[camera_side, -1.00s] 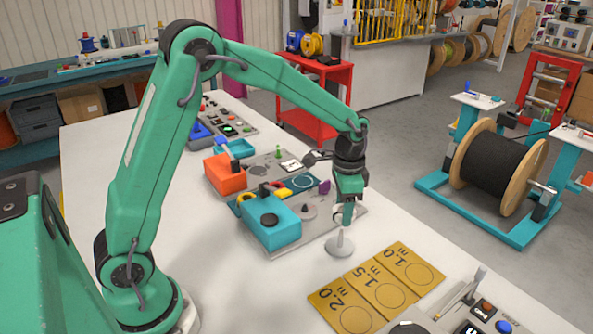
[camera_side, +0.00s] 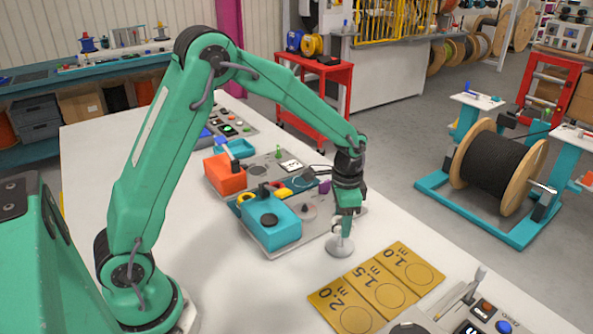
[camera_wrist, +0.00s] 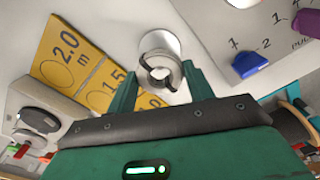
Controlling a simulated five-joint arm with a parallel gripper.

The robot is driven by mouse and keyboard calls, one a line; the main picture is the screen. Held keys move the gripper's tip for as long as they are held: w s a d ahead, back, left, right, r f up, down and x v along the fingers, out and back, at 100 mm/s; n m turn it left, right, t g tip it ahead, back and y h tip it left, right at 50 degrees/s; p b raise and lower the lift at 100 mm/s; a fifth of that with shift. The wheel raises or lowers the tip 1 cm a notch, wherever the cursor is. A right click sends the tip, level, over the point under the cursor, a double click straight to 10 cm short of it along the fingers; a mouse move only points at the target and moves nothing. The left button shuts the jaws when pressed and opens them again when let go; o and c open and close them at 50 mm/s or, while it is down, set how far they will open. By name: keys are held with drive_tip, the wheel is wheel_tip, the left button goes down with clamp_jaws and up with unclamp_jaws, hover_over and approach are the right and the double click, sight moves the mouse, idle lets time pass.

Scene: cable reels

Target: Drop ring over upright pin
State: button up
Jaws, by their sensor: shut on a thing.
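My gripper (camera_side: 346,213) points down above the pale round base (camera_side: 339,248) of the upright pin (camera_side: 341,231). In the side view the fingers mostly hide the ring at the top of the pin. In the wrist view the ring overlaps the pin and the white base (camera_wrist: 160,42). I cannot tell whether the ring is around the pin or just above it.
Yellow cards (camera_side: 377,284) marked with lengths lie just right of the pin base. A grey board with a teal box (camera_side: 270,222) and an orange box (camera_side: 225,174) is to the left. The white table (camera_side: 190,235) is clear in front of the board.

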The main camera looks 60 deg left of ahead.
sight(340, 245)
drive_tip(key=shift+f, duration=2.8)
drive_tip(key=o, duration=1.1)
drive_tip(key=shift+o, duration=0.2)
drive_tip(key=shift+r, duration=4)
